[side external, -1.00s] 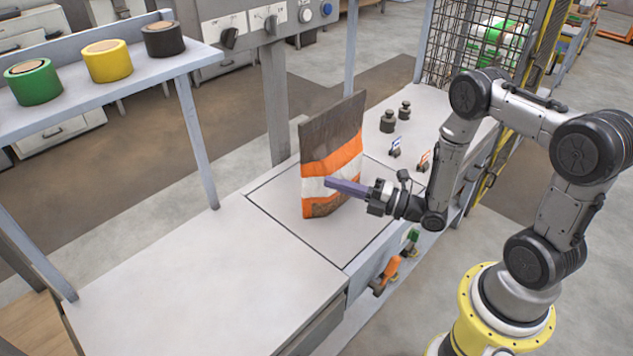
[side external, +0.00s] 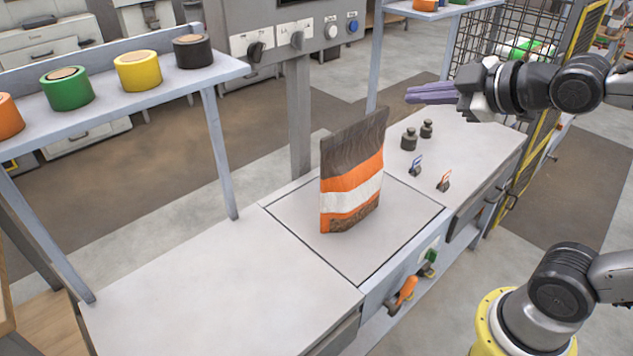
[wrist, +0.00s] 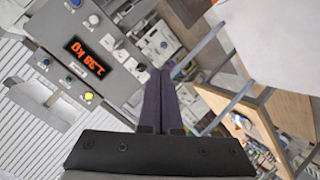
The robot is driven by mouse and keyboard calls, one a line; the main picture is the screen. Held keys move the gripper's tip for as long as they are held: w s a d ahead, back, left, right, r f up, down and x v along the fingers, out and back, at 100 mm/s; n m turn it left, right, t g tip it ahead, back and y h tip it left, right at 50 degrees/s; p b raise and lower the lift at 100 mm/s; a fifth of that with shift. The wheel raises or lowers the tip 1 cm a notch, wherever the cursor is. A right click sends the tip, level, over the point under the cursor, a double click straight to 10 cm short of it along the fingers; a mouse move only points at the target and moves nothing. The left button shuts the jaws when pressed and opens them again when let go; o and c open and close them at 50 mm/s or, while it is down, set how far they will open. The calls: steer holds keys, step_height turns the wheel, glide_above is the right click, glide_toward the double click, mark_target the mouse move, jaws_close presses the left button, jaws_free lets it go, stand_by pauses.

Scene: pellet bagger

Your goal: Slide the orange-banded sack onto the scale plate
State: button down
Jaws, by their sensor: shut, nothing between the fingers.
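The orange-banded sack (side external: 351,172) is brown with orange and white bands. It stands upright, leaning slightly, inside the outlined square of the scale plate (side external: 390,228) in the side view. My gripper (side external: 410,95) is up and to the right of the sack, apart from it, with its purple fingers together and empty. The closed fingers (wrist: 163,75) also show in the wrist view, where neither sack nor plate is visible. A lit red display (wrist: 87,57) there, seen upside down, appears to read 2.38 kg.
Two dark weights (side external: 409,139) and two small tag holders (side external: 416,167) stand on the bench right of the plate. A shelf (side external: 120,98) with several tape rolls is at left. The front-left bench (side external: 220,270) is clear. A control panel (side external: 290,30) stands behind.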

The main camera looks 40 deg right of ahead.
steer(key=s+a+f+m+g, duration=0.1)
steer(key=s+f+m+g, duration=0.8)
steer(key=s, duration=0.5)
steer(key=w+r+m+t, duration=0.2)
steer(key=w+r+m, duration=0.65)
steer(key=m, duration=0.25)
steer(key=w+m+g, duration=0.2)
steer(key=w+m, duration=0.6)
steer(key=w, duration=0.9)
steer(key=w+a+f+m+g, duration=0.1)
steer(key=w+f+m+g, duration=0.25)
steer(key=w+f, duration=1.15)
steer(key=d+f, duration=0.1)
steer(key=f, duration=0.8)
steer(key=d+f, duration=0.2)
steer(key=f, duration=0.7)
steer(key=shift+s+d+f+y, duration=0.25)
steer(key=shift+y, duration=0.05)
